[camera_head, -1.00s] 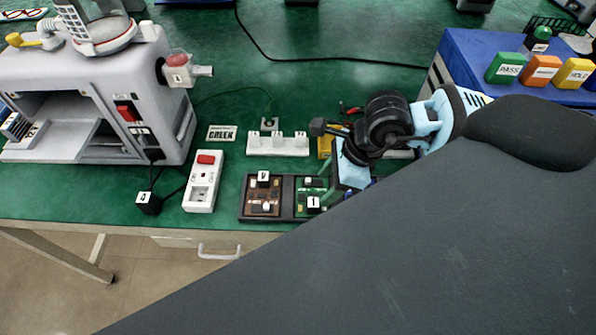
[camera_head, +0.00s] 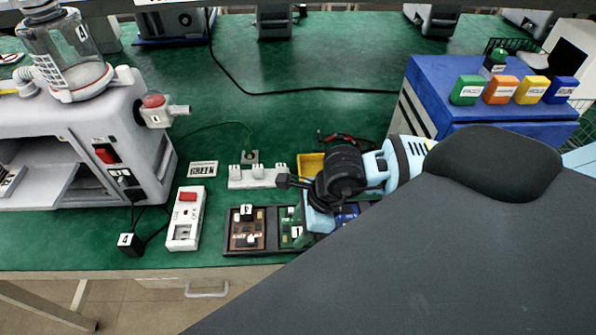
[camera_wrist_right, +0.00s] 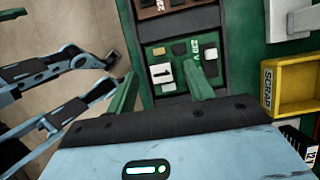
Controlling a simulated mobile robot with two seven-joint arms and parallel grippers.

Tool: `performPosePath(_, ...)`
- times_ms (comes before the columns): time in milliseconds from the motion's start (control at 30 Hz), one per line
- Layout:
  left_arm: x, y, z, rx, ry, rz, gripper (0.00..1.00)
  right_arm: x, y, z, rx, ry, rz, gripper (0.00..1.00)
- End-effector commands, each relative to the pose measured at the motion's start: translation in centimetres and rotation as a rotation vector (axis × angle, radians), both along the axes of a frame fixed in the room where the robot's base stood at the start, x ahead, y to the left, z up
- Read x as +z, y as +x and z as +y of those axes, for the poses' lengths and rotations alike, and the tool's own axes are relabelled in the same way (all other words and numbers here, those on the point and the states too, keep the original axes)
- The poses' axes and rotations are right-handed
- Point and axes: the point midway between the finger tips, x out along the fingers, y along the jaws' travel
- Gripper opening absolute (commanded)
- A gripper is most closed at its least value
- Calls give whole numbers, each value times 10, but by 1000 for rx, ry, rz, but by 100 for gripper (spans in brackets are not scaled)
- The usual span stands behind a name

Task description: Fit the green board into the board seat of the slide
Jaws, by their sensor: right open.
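My right gripper (camera_wrist_right: 162,76) is open. In the head view the right gripper (camera_head: 318,218) partly covers the board. A pale sliding plate (camera_head: 42,182) sticks out of the grey machine at the left. Its board seat is not clear to see.
A brown board (camera_head: 246,233) lies in the tray's left compartment. A yellow scrap bin (camera_wrist_right: 299,87) and a white rail (camera_head: 258,177) stand behind the tray. A white switch box (camera_head: 186,218) and a black block marked 4 (camera_head: 130,244) stand between tray and machine.

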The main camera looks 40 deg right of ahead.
Motion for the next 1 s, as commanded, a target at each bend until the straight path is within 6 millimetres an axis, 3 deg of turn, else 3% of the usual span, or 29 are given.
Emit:
performPosePath(167,-1,-1,1,-3,3,1,48,-16,4,5,-1,0,0,53)
performPosePath(433,-1,-1,2,-5,5,3,48,-18,4,6,-1,0,0,53)
performPosePath(800,-1,-2,2,-5,5,3,48,-18,4,6,-1,0,0,4)
performPosePath(1000,-1,-2,2,-4,6,4,48,-17,4,6,0,0,-1,3)
